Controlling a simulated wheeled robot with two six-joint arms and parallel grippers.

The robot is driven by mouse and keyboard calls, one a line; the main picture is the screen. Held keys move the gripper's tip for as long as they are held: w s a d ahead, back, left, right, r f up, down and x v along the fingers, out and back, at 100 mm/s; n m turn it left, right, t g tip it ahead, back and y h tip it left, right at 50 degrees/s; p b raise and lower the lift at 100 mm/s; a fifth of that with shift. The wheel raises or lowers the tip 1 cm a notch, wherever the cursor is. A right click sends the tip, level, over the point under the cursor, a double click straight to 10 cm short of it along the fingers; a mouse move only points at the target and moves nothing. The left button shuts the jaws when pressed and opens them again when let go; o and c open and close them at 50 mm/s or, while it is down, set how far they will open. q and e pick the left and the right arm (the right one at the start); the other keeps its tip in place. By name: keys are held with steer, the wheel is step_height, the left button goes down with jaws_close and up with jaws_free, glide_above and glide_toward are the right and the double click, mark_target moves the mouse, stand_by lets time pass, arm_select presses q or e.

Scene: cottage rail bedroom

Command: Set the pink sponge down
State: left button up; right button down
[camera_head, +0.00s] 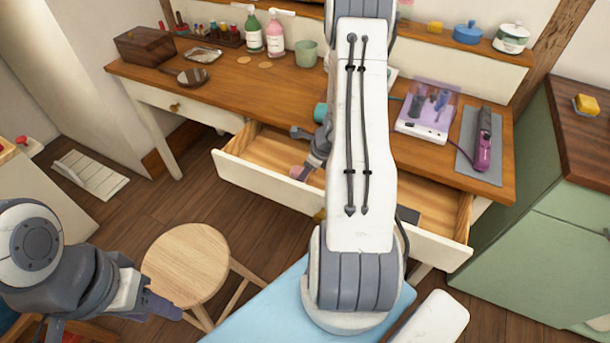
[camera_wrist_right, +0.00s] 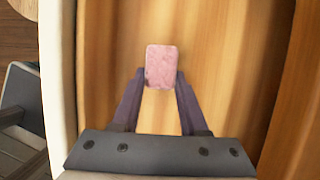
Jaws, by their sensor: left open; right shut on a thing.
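The pink sponge (camera_wrist_right: 161,66) is held between the fingertips of my right gripper (camera_wrist_right: 160,82), which is shut on it. My right arm hides the drawer's middle. My left gripper (camera_head: 158,305) is open and empty at the lower left, near the round stool.
The desk (camera_head: 225,90) above the drawer holds a wooden box (camera_head: 145,46), a green bottle (camera_head: 253,33), a pink bottle (camera_head: 275,35), a green cup (camera_head: 306,53) and a purple-topped device (camera_head: 428,112). The stool (camera_head: 187,262) stands in front. A yellow sponge (camera_head: 586,103) lies on the right cabinet.

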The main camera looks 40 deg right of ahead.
steer(key=c, duration=0.8)
jaws_free()
steer(key=shift+f, duration=0.25)
steer(key=shift+c, duration=0.2)
steer(key=o, duration=0.4)
steer(key=shift+r, duration=0.15)
steer(key=shift+r, duration=0.25)
steer(key=p+v, duration=0.4)
steer(key=v, duration=0.7)
steer(key=shift+s+r+p, duration=0.25)
steer(key=shift+r+p, duration=0.05)
steer(key=shift+p, duration=0.05)
